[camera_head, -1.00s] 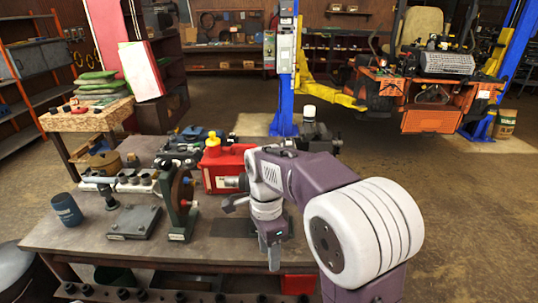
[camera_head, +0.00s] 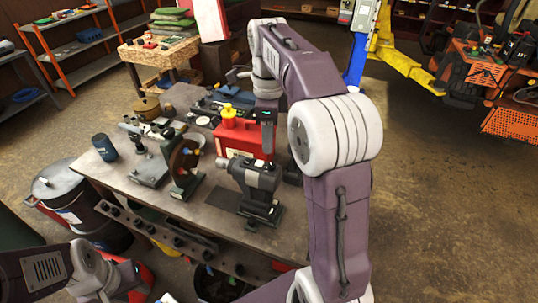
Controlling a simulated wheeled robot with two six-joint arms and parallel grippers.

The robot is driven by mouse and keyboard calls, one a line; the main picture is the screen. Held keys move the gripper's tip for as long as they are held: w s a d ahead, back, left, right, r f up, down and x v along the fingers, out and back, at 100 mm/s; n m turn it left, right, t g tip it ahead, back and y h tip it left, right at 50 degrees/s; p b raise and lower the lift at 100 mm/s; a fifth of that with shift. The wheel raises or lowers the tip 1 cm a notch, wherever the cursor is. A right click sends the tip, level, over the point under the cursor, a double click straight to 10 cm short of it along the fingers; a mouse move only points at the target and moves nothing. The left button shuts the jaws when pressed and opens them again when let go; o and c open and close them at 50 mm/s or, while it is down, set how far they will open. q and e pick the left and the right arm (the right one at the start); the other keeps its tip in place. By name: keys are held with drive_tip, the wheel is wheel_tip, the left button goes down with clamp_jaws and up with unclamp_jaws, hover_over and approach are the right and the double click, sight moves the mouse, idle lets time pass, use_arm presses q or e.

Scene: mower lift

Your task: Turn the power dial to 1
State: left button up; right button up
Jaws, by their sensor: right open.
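I cannot make out a power dial or its numbers. A grey control box (camera_head: 362,14) is on the blue lift post (camera_head: 356,62) at the top, cut by the frame edge. My right gripper (camera_head: 268,142) points down over the workbench (camera_head: 225,199), in front of the red canister (camera_head: 232,140) and behind a grey vise (camera_head: 258,180). It is open, and no held object shows in it. It is well apart from the control box. My left arm enters at the bottom left; its gripper (camera_head: 125,278) is partly visible, and its fingers are unclear.
The bench holds a grinding wheel (camera_head: 184,165), a blue cup (camera_head: 104,147) and several tools. A lidded drum (camera_head: 65,190) stands left of it. The orange mower (camera_head: 475,70) is on the yellow lift arms at the right. The floor (camera_head: 440,200) at right is clear.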

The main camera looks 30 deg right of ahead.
sight(272, 165)
drive_tip(key=f, duration=0.5)
drive_tip(key=d+f, duration=0.1)
drive_tip(key=f, duration=0.2)
drive_tip(key=shift+s+f+b, duration=0.2)
drive_tip(key=shift+f+b, duration=0.05)
drive_tip(key=shift+b, duration=0.05)
drive_tip(key=shift+a+f, duration=0.15)
drive_tip(key=shift+f, duration=0.25)
drive_tip(key=shift+d, duration=0.2)
clamp_jaws()
